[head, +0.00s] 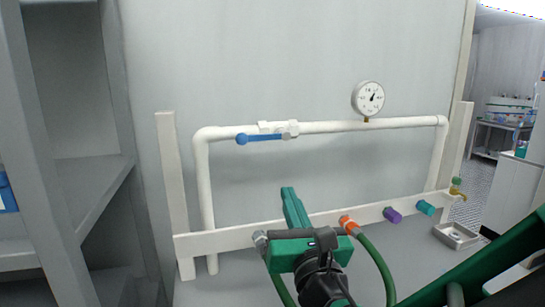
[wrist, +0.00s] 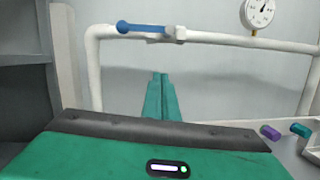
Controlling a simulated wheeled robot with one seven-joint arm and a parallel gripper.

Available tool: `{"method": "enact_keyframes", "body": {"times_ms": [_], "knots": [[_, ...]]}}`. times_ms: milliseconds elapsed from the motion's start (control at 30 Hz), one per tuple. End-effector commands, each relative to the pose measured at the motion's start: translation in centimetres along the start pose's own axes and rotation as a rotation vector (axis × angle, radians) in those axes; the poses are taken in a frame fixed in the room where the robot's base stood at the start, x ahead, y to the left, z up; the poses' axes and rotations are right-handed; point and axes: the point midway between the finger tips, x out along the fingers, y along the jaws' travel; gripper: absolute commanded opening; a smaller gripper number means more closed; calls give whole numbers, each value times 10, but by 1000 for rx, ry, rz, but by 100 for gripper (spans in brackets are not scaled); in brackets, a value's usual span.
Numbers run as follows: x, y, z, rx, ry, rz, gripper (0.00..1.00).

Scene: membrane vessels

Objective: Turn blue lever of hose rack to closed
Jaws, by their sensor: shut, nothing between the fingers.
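The blue lever (head: 262,137) sits on a valve (head: 290,128) in the white pipe of the hose rack (head: 225,133). It lies nearly along the pipe, with its round knob end pointing left. The lever also shows at the top of the wrist view (wrist: 145,28). My gripper (head: 289,192) is shut and empty. It points up toward the rack, below the lever and apart from it. In the wrist view my fingers (wrist: 161,78) are together below the pipe, under the lever and slightly right of its middle.
A round gauge (head: 369,98) stands on the pipe at right. The lower rail carries an orange coupling (head: 349,225) with a green hose, a purple one (head: 392,215) and a teal one (head: 426,208). A grey shelf (head: 90,200) stands at left. The space between pipe and rail is open.

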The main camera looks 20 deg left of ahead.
Motion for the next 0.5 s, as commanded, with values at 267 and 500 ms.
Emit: {"method": "enact_keyframes", "body": {"times_ms": [267, 500], "knots": [[-9, 40, 3, -86, -28, 96, 0], [0, 40, 2, -84, -25, 93, 0]]}}
